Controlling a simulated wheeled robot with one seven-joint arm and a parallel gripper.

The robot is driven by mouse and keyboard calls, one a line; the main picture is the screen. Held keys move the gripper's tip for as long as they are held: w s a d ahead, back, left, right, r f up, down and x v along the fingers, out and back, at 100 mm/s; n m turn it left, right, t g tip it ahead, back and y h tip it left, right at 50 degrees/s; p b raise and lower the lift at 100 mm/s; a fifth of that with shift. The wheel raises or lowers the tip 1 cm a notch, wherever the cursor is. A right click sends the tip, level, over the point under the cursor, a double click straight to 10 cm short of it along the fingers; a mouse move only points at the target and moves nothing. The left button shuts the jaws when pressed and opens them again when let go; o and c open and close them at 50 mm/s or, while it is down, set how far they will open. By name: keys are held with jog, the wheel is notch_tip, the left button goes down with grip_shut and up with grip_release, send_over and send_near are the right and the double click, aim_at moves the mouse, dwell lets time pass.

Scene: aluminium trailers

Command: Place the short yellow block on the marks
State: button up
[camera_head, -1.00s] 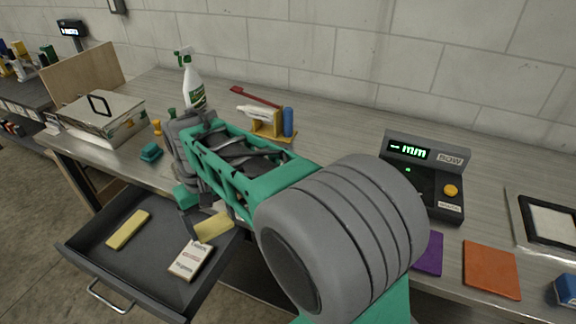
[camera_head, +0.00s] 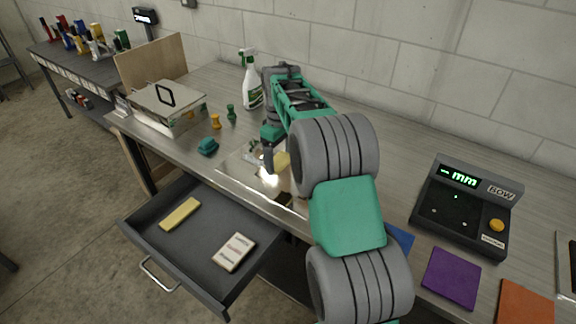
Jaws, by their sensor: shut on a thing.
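A short yellow block (camera_head: 283,161) is in my gripper (camera_head: 271,160), which is shut on it and partly hides it. The block is over or near a shiny plate (camera_head: 236,171) at the front of the bench; whether it touches the plate I cannot tell. Pale shapes show on the plate beside my gripper, but I cannot make out the marks clearly. A longer yellow block (camera_head: 180,214) lies in the open drawer (camera_head: 205,246) below.
A labelled box (camera_head: 234,253) lies in the drawer. A teal object (camera_head: 207,146), small orange and green pieces (camera_head: 215,121) and a spray bottle (camera_head: 252,82) stand left of my arm. A display unit (camera_head: 465,207) and a purple mat (camera_head: 451,277) are to the right.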

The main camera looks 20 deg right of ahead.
jog(key=p, duration=0.1)
send_over(288, 177)
notch_tip(288, 177, down, 5)
jog(key=shift+f, duration=0.15)
notch_tip(288, 177, down, 3)
jog(key=shift+r+p, duration=0.1)
jog(key=shift+p, duration=0.35)
jog(key=shift+f, duration=0.35)
jog(key=o, duration=1.3)
jog(key=shift+c, duration=0.2)
